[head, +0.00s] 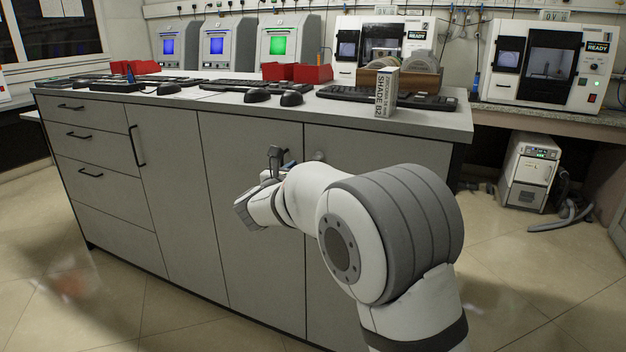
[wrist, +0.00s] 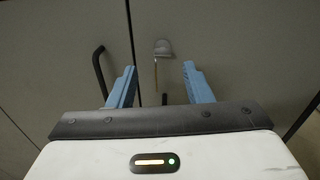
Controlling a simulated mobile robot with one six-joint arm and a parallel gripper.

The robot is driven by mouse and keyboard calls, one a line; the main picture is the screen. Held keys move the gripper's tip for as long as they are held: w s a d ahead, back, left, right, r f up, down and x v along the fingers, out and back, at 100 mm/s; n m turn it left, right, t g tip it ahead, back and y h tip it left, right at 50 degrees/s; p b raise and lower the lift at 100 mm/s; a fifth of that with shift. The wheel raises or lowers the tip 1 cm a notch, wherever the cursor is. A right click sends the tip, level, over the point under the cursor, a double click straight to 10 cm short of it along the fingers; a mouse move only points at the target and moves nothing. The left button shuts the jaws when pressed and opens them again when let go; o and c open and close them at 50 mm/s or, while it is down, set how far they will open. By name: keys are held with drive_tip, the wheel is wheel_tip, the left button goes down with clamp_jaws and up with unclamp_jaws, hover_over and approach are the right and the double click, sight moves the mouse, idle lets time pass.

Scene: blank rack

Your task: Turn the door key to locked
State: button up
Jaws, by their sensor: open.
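A small pale metal lock fitting (wrist: 163,47) sits on the grey cabinet front, near a vertical door seam. A thin brownish strip hangs below it; I cannot tell whether this is the key, nor which way the key is turned. In the head view the fitting (head: 318,156) shows as a small round light spot just beyond my arm. My gripper (wrist: 159,66) is open, its two blue fingers spread and pointing at the cabinet. The fitting appears between and slightly beyond the fingertips, with nothing held. In the head view my wrist largely hides the gripper.
A black door handle (wrist: 100,72) stands out left of the fingers in the wrist view. The countertop (head: 430,121) above holds a white SHADE box (head: 386,93), keyboards, mice and red bins (head: 312,73). The floor left of my arm is clear.

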sight(319, 156)
drive_tip(key=shift+m+h, duration=0.3)
drive_tip(key=shift+m, duration=0.2)
drive_tip(key=x, duration=0.5)
drive_tip(key=f+x, duration=0.1)
drive_tip(key=x, duration=0.1)
drive_tip(key=shift+w+d, duration=0.1)
drive_tip(key=shift+w, duration=0.25)
drive_tip(key=shift+c, duration=0.4)
drive_tip(key=shift+r, duration=0.15)
drive_tip(key=c, duration=0.9)
